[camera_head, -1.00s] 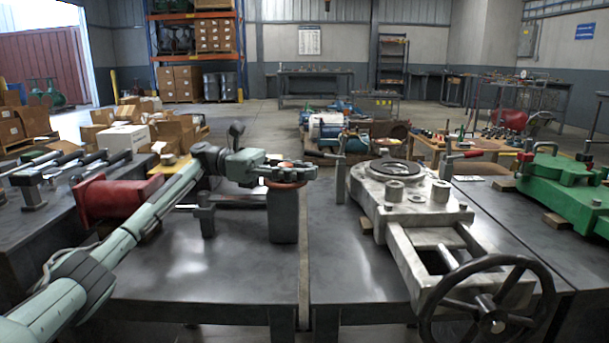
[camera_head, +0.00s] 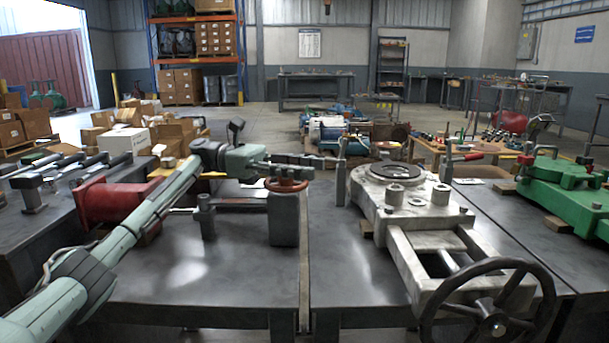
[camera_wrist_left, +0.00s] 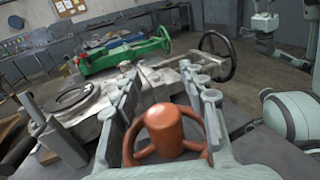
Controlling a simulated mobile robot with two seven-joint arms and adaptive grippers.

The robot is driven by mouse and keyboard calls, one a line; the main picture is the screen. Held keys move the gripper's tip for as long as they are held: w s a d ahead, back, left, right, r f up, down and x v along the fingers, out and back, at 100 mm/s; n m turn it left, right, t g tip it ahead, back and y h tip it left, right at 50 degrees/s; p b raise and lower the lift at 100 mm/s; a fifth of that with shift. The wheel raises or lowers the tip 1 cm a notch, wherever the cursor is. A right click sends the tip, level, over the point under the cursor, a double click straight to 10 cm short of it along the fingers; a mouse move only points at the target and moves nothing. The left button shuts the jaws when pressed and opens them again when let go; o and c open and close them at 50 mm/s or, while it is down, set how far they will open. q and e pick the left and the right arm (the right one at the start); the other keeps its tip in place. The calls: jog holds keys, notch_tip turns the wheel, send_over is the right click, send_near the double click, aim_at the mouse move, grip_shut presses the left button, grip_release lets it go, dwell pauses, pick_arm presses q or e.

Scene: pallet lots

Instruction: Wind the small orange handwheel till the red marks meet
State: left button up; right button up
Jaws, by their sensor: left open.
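The small orange handwheel (camera_head: 287,185) sits on top of a grey post (camera_head: 283,220) near the inner edge of the left table. My left gripper (camera_head: 318,160) is open, its fingers pointing right just above the wheel in the head view. In the left wrist view the handwheel (camera_wrist_left: 172,132), with its raised hub, shows between the two spread fingers of my gripper (camera_wrist_left: 162,82). I cannot make out a grip on the rim. The red marks cannot be made out in either view. My right gripper is not in view.
A pale metal fixture (camera_head: 395,205) with a large dark handwheel (camera_head: 488,305) stands on the right table. A red cylinder (camera_head: 110,200) lies left of my arm. A green machine (camera_head: 565,185) stands far right. The left table's front (camera_head: 210,285) is bare.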

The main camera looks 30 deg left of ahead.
pick_arm(q)
notch_tip(320, 180, up, 8)
jog(key=shift+r, duration=0.2)
